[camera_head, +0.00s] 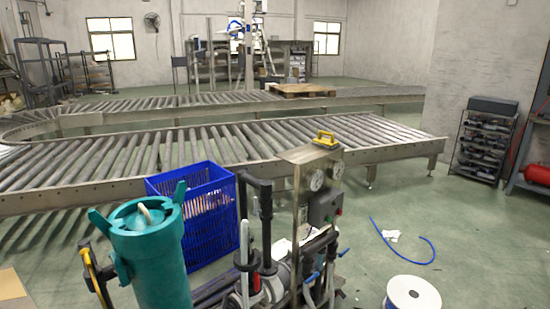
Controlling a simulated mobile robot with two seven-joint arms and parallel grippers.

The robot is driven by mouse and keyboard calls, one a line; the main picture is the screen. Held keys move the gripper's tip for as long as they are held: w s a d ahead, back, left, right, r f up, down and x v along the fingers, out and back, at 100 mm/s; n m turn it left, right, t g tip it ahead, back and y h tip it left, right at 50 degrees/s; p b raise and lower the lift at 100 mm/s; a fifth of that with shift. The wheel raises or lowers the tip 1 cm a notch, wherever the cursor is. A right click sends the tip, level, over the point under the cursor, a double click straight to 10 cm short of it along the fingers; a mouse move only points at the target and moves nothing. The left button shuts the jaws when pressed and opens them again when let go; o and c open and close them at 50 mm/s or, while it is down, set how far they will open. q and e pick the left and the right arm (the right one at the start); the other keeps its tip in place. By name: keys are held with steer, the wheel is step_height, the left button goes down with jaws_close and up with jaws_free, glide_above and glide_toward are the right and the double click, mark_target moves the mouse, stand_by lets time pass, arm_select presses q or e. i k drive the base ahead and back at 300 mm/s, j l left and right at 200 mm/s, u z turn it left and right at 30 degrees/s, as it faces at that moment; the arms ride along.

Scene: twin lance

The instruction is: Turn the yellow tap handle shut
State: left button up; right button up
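A yellow handle-like piece (325,139) sits on top of the upright metal panel of a machine (302,195) in the middle foreground. A second yellow and black part (95,272) stands at the lower left, beside a teal cylindrical housing (155,255). I cannot tell which of the two yellow parts is the tap handle, nor whether the tap is open or shut. Neither of my grippers is in view.
Two round gauges and a dark box are on the machine panel. A blue crate (208,248) stands behind the teal housing. A roller conveyor (250,145) crosses behind. A white spool (412,294) and blue hose (405,254) lie on the floor at right, where there is free room.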

mark_target(85, 253)
steer(key=u, duration=1.35)
